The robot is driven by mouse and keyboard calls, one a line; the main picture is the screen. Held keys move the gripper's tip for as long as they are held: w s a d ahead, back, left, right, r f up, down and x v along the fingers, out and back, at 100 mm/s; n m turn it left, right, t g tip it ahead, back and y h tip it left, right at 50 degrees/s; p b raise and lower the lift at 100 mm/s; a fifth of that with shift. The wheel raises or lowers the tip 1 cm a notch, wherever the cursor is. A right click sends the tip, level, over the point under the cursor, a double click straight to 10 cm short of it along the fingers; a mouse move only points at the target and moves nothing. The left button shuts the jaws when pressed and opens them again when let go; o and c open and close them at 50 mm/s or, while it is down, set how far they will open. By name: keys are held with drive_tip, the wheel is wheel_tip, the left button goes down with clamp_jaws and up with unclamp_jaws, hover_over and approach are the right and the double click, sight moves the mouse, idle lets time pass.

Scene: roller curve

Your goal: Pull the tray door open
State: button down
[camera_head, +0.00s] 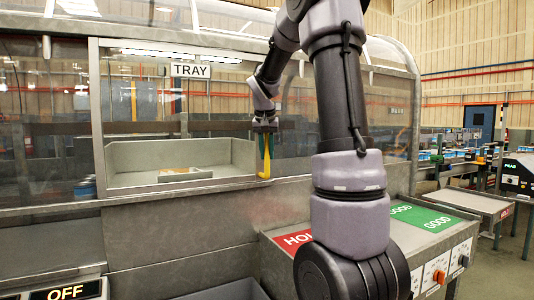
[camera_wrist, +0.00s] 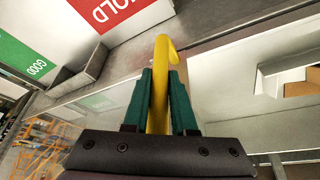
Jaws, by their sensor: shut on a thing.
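The tray door is a clear sliding panel labelled TRAY (camera_head: 191,71) in the head view. Its yellow handle (camera_head: 265,158) stands upright near the panel's right side. My gripper (camera_head: 264,128) is at the upper part of this handle, with its fingers shut on it. In the wrist view the green fingers of my gripper (camera_wrist: 161,95) sit on both sides of the yellow handle (camera_wrist: 161,52), whose hooked end shows beyond them. Behind the panel area is a grey tray (camera_head: 125,158) with a small cardboard item (camera_head: 180,174) in it.
A red HOLD patch (camera_head: 292,240) and a green GOOD patch (camera_head: 425,217) lie on the counter at the right. Control knobs (camera_head: 438,277) sit on its front face. An OFF sign (camera_head: 70,292) is at the lower left. A metal ledge runs below the window.

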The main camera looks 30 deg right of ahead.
drive_tip(key=shift+a, duration=0.1)
idle(0.4)
drive_tip(key=a, duration=1.3)
drive_tip(key=s+a, duration=0.1)
drive_tip(key=a, duration=2.5)
drive_tip(key=shift+s+a, duration=0.15)
drive_tip(key=shift+s, duration=0.05)
drive_tip(key=c, duration=0.7)
unclamp_jaws()
drive_tip(key=shift+c, duration=0.2)
drive_tip(key=v, duration=1)
drive_tip(key=shift+s+r, duration=0.2)
drive_tip(key=shift+r, duration=0.15)
drive_tip(key=shift+a, duration=0.1)
